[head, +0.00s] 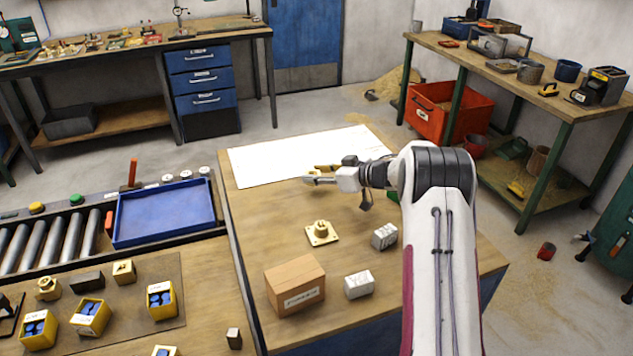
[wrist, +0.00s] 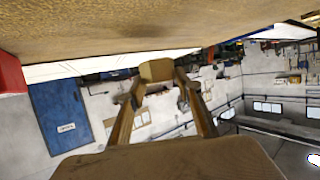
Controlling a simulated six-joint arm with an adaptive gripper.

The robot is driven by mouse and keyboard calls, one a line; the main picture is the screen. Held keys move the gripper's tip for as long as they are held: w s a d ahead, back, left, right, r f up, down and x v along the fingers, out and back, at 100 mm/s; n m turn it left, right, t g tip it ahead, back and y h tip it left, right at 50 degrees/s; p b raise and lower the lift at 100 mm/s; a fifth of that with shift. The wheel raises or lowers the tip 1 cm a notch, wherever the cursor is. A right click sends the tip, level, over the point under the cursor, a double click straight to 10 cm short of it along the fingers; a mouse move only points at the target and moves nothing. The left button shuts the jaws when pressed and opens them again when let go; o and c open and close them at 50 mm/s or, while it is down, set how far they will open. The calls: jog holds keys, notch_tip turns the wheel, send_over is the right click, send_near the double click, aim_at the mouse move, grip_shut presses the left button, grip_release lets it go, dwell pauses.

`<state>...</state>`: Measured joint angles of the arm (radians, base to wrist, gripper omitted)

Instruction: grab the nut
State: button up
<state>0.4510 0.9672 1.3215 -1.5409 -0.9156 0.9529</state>
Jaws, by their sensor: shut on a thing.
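My gripper (head: 309,179) is low over the far half of the wooden table, beside the white sheet. In the wrist view my gripper (wrist: 158,78) has its two fingers closed on a small tan-brass piece (wrist: 157,70), which I take to be the nut. The piece sits between the fingertips, and its full shape is hard to make out. In the head view it is mostly hidden by the fingers. I cannot tell whether it touches the table.
A brass flanged fitting (head: 322,234), a cardboard box (head: 295,285) and two grey blocks (head: 359,285) stand on the near table. The white sheet (head: 270,163) lies behind. A blue tray (head: 165,212) is at the left, near yellow bins (head: 91,318) with blue contents.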

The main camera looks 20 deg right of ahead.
notch_tip(320, 180, up, 6)
jog(key=shift+r, duration=0.25)
dwell(0.6)
